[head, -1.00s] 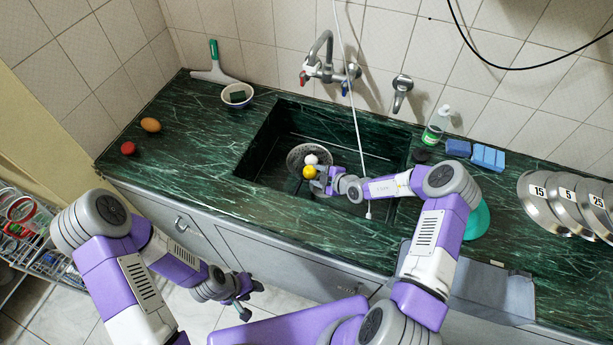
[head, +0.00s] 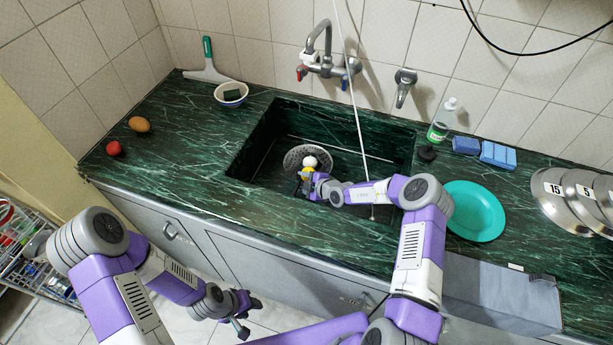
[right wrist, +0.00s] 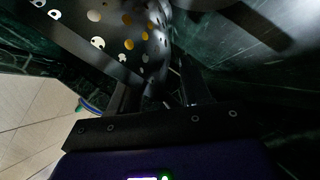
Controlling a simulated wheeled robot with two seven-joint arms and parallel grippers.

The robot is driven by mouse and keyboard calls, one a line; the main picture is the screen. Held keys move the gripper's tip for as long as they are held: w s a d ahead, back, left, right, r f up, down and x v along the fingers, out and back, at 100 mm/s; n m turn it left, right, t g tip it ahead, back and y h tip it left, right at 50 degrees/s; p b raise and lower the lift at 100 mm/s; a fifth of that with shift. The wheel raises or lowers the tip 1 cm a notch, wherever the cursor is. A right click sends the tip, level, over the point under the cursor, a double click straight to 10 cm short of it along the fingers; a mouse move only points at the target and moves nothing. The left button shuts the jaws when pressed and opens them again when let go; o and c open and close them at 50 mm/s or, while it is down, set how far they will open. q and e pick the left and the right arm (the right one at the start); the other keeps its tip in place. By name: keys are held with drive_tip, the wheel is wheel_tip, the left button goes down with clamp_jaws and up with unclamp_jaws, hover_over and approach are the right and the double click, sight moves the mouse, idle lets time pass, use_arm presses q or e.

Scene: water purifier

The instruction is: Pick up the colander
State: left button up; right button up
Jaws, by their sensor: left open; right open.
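The colander (head: 294,157), a grey perforated bowl, sits tilted in the dark green sink basin. A white round thing (head: 310,162) and a partly hidden yellow one show at its right side. In the right wrist view the colander's holed wall (right wrist: 112,28) fills the upper left, close to the fingertips. My right gripper (head: 305,186) is open at the colander's near right side; its fingers (right wrist: 160,82) show dark in the wrist view. I cannot tell whether the wall is between them. My left gripper (head: 243,314) is open and empty, low in front of the cabinet.
The sink's walls (head: 262,150) surround the colander. The faucet (head: 326,62) and a thin white cord (head: 357,115) are behind and right. A teal plate (head: 475,211), blue sponges (head: 497,155) and a bottle (head: 440,122) stand right. A small bowl (head: 231,94) is left.

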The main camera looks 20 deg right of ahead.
drive_tip(key=shift+w+a+f, duration=0.2)
drive_tip(key=shift+w+f, duration=0.05)
drive_tip(key=shift+w, duration=0.1)
clamp_jaws()
drive_tip(key=shift+r, duration=0.1)
drive_tip(key=shift+r, duration=0.1)
